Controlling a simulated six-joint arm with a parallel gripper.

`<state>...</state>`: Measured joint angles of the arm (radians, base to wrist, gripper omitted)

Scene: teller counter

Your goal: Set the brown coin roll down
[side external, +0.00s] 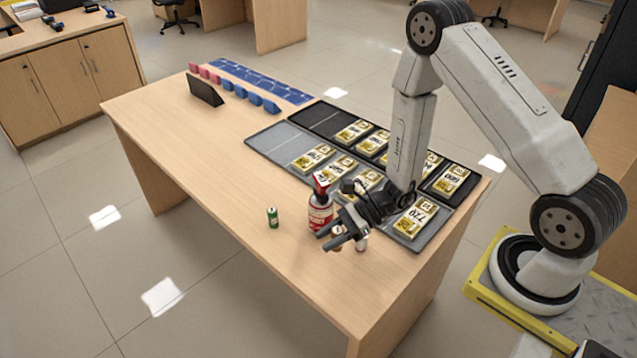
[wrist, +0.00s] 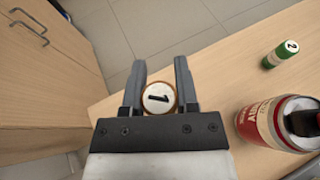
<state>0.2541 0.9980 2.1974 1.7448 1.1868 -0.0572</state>
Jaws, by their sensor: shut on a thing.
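The brown coin roll (wrist: 159,98) is between the two fingers of my gripper (wrist: 160,64) in the wrist view. Its pale end face, marked 1 with a brown rim, faces the camera. My gripper is shut on it. In the side view my gripper (side external: 328,239) is low over the near part of the wooden counter (side external: 290,270), and the fingers largely hide the roll. I cannot tell whether the roll touches the counter.
A red-and-white spray bottle (side external: 320,214) stands close beside my gripper. A green roll (side external: 272,217) stands left of it. Trays (side external: 283,143) with banknote bundles lie behind. The counter's front left is clear.

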